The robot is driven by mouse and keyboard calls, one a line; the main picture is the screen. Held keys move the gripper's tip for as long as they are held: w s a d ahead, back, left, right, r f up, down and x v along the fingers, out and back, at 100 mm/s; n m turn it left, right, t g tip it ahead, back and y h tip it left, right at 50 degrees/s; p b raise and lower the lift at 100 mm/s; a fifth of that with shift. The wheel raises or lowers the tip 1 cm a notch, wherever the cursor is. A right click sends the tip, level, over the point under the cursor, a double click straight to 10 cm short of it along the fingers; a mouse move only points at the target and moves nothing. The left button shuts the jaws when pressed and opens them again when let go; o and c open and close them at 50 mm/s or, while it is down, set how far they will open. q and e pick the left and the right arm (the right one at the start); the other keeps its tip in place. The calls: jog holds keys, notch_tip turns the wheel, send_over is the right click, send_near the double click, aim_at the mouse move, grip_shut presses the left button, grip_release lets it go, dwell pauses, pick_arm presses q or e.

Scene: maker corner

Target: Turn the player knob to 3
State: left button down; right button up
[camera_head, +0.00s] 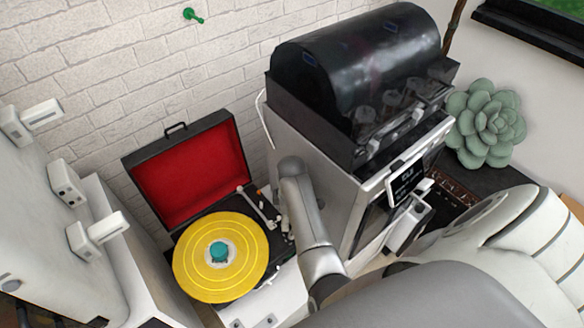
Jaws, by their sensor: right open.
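The record player (180,237) is an open black case with a red-lined lid (190,170). A yellow record (198,275) with a teal centre piece (219,252) lies on its platter. The tonearm (257,207) is at the right of the deck. My right arm comes in from the lower right and bends over the player's right side. My right gripper (284,214) is open at the deck's right edge, small and mostly hidden by my own arm link. I cannot make out the player knob or its setting; that side is partly covered. My left gripper is not in view.
A large machine with a dark, rounded cover (355,65) stands close to the right of the player and my arm. A green succulent (487,122) is farther right. White cabinet-like fronts with handles (65,183) stand at left. A brick wall (130,60) is behind.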

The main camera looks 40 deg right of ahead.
notch_tip(320, 180, down, 10)
jog(key=shift+r+b, duration=0.25)
jog(key=shift+b, duration=0.45)
grip_shut()
